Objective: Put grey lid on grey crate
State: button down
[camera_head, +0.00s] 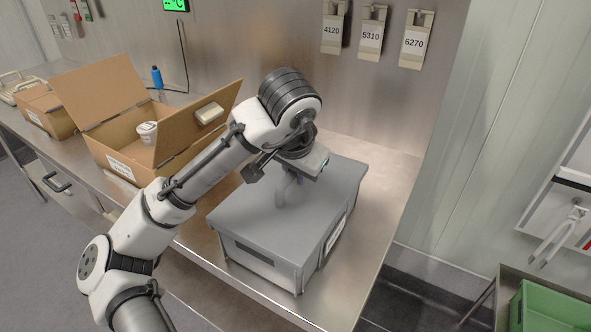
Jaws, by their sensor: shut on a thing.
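The grey crate (258,264) stands on the metal bench, with a white label on its right side. The grey lid (258,222) lies over the top of the crate and appears to cover it; I cannot tell whether it is fully seated along every edge. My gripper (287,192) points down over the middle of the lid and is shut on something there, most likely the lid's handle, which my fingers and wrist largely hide.
An open cardboard box (115,140) with a white cup (147,132) stands left of the crate. A blue bottle (157,77) stands behind it. Numbered tags (371,37) hang on the back wall. A green crate (550,310) is at the lower right. The bench right of the grey crate is clear.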

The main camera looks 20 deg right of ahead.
jog(key=c, duration=1.3)
grip_release()
jog(key=v, duration=1.4)
jog(key=shift+b, duration=0.3)
jog(key=shift+f, duration=0.1)
